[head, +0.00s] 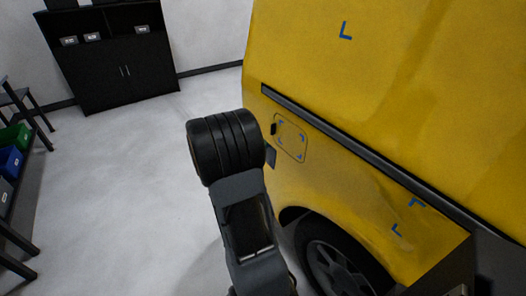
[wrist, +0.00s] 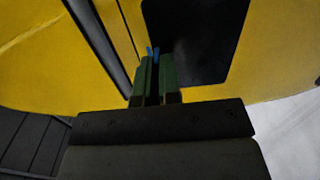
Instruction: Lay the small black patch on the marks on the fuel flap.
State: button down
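The fuel flap (head: 291,137) is a rounded outline on the yellow van's side, with blue corner marks that show uncovered in the head view. My gripper (wrist: 154,68) shows two green fingers close together, with a narrow dark gap between them. The black patch (wrist: 200,40) is a large dark sheet with rounded corners at the fingertips, extending right of them. The fingers appear shut on its left edge; the exact grip is hard to see. A small blue piece shows at the fingertips. In the head view a dark grey edge, probably the patch (head: 270,155), shows between my wrist and the flap.
The yellow van (head: 345,190) fills the right, with a dark trim strip (head: 350,145) above the flap and a wheel (head: 340,270) below. Other blue marks sit elsewhere on the van. A black cabinet (head: 125,72) stands at the back left. The floor between is clear.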

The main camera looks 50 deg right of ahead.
aim_at(291, 131)
jog(key=shift+s+d+r+n+h, duration=0.1)
jog(key=shift+s+d+n+h, duration=0.15)
jog(key=shift+d+h, duration=0.35)
jog(key=shift+s+d+r, duration=0.1)
jog(key=shift+d+r, duration=0.1)
jog(key=shift+d, duration=0.3)
jog(key=shift+p+x, duration=0.75)
jog(key=shift+x, duration=2.45)
jog(key=shift+d+t, duration=0.2)
jog(key=shift+t, duration=0.1)
jog(key=shift+s+d, duration=0.1)
jog(key=shift+d, duration=0.45)
jog(key=shift+b, duration=0.75)
jog(key=c, duration=1.5)
grip_release()
jog(key=shift+s+d, duration=0.1)
jog(key=shift+d, duration=0.05)
jog(key=shift+o, duration=1.4)
jog(key=shift+a, duration=0.2)
